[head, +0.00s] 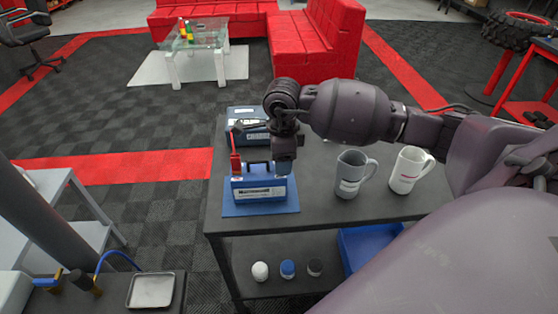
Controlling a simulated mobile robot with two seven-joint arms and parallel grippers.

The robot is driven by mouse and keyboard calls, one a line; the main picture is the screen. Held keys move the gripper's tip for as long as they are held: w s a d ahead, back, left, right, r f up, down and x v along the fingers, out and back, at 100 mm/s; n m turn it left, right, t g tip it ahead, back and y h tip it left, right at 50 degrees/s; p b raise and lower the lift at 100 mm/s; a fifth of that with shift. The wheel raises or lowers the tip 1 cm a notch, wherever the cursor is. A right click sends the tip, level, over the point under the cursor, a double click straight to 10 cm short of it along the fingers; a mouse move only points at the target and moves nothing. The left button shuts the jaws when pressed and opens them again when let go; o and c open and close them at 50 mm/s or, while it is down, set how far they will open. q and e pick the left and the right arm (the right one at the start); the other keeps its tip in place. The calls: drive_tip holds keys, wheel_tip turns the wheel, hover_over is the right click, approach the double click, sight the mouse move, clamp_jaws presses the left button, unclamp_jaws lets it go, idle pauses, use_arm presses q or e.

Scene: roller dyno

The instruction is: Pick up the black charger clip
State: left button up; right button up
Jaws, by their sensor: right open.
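A blue charger box (262,192) with a dark handle and a pale label stands on a blue mat (260,209) near the left end of the dark table. A red clip (235,164) sits upright at its left side. I cannot make out the black charger clip; the right side of the charger is partly covered by my right gripper. My right gripper (284,166) points down just over the charger's right side. It is open, and I cannot tell if anything is between its fingers. My left gripper is not in view.
A second blue box (246,126) stands behind the charger. A grey mug (350,178) and a white mug (407,172) stand to the right. The lower shelf holds several small jars and a blue bin (368,245). Bare tabletop (320,210) lies between charger and mugs.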

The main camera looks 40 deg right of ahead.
drive_tip(key=shift+f, duration=0.25)
drive_tip(key=shift+c, duration=0.4)
drive_tip(key=c, duration=0.9)
drive_tip(key=shift+r, duration=0.1)
